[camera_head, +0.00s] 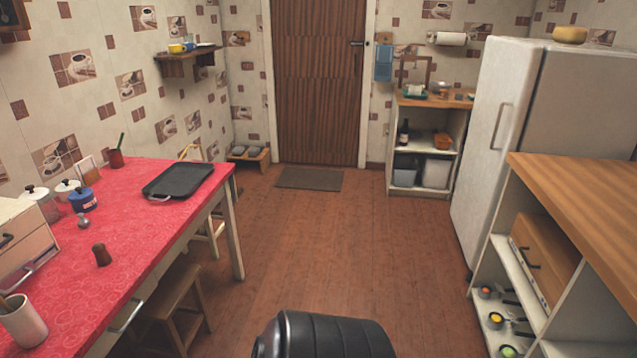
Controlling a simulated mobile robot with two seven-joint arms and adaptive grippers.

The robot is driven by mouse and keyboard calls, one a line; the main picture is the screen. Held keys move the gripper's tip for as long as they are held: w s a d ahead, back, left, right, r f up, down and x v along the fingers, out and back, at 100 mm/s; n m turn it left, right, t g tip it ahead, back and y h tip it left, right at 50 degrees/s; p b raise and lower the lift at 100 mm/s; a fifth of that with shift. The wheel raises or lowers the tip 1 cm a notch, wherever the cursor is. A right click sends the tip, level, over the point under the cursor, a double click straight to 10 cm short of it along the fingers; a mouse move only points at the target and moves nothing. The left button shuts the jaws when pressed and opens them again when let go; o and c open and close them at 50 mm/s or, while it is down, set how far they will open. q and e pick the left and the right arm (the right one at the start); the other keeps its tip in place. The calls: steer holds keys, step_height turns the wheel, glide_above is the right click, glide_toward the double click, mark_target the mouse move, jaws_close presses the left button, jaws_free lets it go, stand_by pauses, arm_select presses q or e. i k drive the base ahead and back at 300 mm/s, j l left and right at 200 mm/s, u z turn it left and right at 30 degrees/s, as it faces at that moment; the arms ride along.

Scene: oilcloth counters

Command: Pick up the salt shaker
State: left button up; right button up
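On the red oilcloth table (130,232) at the left stands a small brown, rounded object (102,255) that looks like a wooden shaker. It is upright and apart from its neighbours. A small silvery item (83,222) lies behind it. I cannot tell for certain which of these is the salt shaker. Neither of my grippers is in view.
The table also holds a dark tray (179,181), lidded jars (67,190), a blue pot (82,200), a white cup (24,322) and a bread box (23,240). A stool (178,300) stands by it. Open floor (310,245) lies between table and fridge (540,130).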

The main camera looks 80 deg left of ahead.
mark_target(102, 257)
steer(key=k+l+u, duration=0.1)
steer(key=u, duration=3.95)
steer(key=i+l, duration=0.2)
steer(key=i+l+u, duration=0.15)
steer(key=l, duration=0.2)
